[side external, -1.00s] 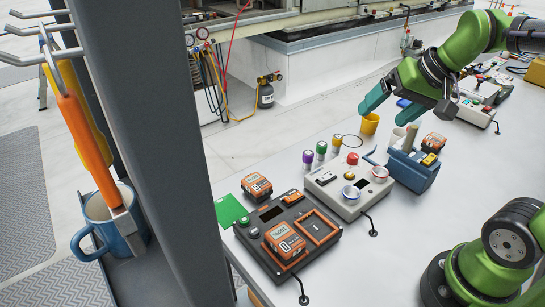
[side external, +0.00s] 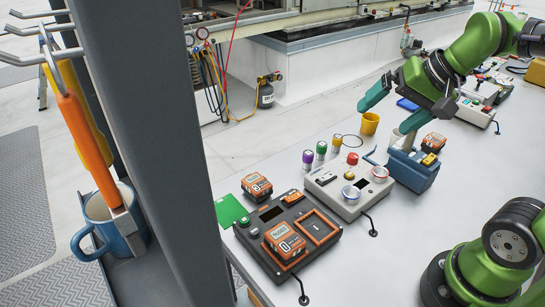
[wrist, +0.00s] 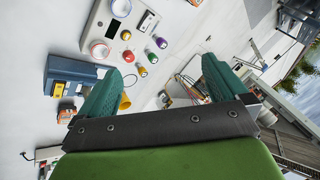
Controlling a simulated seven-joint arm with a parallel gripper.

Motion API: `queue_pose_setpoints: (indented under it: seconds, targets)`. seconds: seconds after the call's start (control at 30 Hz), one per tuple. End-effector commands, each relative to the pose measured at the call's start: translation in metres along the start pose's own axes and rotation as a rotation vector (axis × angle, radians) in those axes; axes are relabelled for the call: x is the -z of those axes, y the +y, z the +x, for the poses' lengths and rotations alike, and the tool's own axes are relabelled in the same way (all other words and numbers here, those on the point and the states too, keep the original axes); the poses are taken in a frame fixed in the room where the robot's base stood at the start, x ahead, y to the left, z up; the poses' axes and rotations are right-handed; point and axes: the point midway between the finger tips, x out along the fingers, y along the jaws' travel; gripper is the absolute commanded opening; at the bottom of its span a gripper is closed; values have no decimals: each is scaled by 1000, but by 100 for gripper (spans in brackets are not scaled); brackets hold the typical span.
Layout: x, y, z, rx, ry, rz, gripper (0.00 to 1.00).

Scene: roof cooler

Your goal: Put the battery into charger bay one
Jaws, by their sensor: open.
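The dark charger (side external: 268,214) sits on the bench with two bays. An orange-and-white battery (side external: 284,240) marked 0 sits in its left bay; the right bay (side external: 318,228) is an empty orange frame. I cannot read which is bay one. A loose orange battery (side external: 256,186) stands on the bench just behind the charger. Another orange battery (side external: 433,142) stands at the right behind a blue box; orange shapes also show beside that box in the wrist view (wrist: 67,113). My gripper (side external: 382,119) is open and empty above the bench, near the blue box and away from the charger.
The blue box (side external: 412,172) stands below my gripper. A grey control box (side external: 345,196) with knobs lies between it and the charger. Several coloured cylinders (side external: 321,149) and a yellow cup (side external: 369,123) stand behind. A dark post (side external: 150,120) rises at the left.

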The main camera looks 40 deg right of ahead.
Motion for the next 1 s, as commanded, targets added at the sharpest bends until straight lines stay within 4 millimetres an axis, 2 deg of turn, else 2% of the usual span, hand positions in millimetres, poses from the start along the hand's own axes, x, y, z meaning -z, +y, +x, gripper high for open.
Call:
queue_pose_setpoints:
  seconds: [0.03,0.1,0.17,0.27,0.37,0.5,0.6,0.73,0.83,1.0]
  targets:
    - [27,5,3,-38,-7,152,100]
    - [64,17,5,-90,-8,378,100]
    - [95,31,8,-134,-2,572,100]
    - [143,64,13,-212,22,894,100]
    - [186,106,18,-294,66,1213,100]
    - [234,179,25,-410,161,1645,100]
    - [255,231,30,-486,241,1911,100]
    - [268,283,33,-560,339,2160,100]
    - [272,306,35,-592,389,2268,100]
    - [270,321,44,-610,414,2326,100]
